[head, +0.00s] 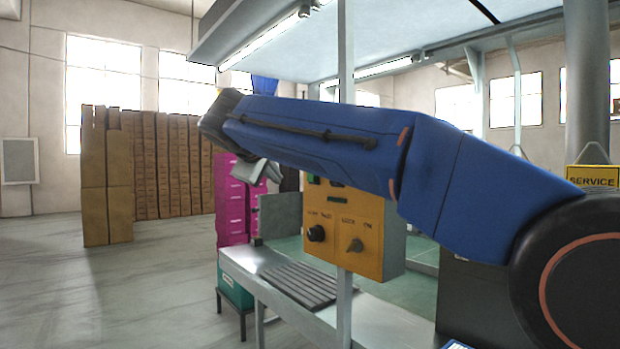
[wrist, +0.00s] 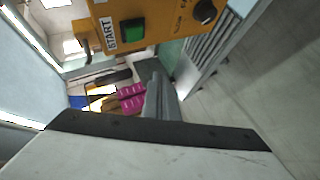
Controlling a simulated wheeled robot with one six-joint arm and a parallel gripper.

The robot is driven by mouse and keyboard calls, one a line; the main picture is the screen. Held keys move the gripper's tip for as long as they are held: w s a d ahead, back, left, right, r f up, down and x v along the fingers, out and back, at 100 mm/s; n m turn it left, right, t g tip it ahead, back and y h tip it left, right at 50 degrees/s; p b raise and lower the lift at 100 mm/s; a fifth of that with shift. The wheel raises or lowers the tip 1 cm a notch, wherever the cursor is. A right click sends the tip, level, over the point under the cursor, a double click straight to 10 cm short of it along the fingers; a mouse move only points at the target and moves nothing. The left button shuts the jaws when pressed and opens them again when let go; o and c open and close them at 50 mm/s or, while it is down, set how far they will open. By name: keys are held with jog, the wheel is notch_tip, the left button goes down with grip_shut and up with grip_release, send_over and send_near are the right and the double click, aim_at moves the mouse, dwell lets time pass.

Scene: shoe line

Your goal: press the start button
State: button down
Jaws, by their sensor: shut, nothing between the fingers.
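The start button is a green square (wrist: 133,31) on a yellow control box (wrist: 165,18), beside a white START label (wrist: 107,33) in the wrist view. In the head view the yellow box (head: 368,215) hangs behind my blue arm, which covers its upper part. A bit of green (head: 313,179) shows at its top left edge. My gripper (head: 262,172) is shut and empty, to the left of the box in the head view. In the wrist view its grey fingers (wrist: 158,85) point up the picture, below the button and apart from it.
The box carries two black knobs (head: 316,233) below. A metal post (head: 345,300) stands at the box. A bench with a slatted rack (head: 300,284) lies underneath. Magenta crates (head: 232,200) stand behind my gripper. The floor at the left (head: 110,290) is clear.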

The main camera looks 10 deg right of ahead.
jog(key=w+d, duration=0.3)
jog(key=d, duration=0.3)
jog(key=shift+w+d, duration=0.2)
jog(key=shift+w, duration=0.15)
jog(key=shift+d, duration=0.1)
dwell(1.9)
jog(key=shift+w+d, duration=0.2)
jog(key=shift+d, duration=0.05)
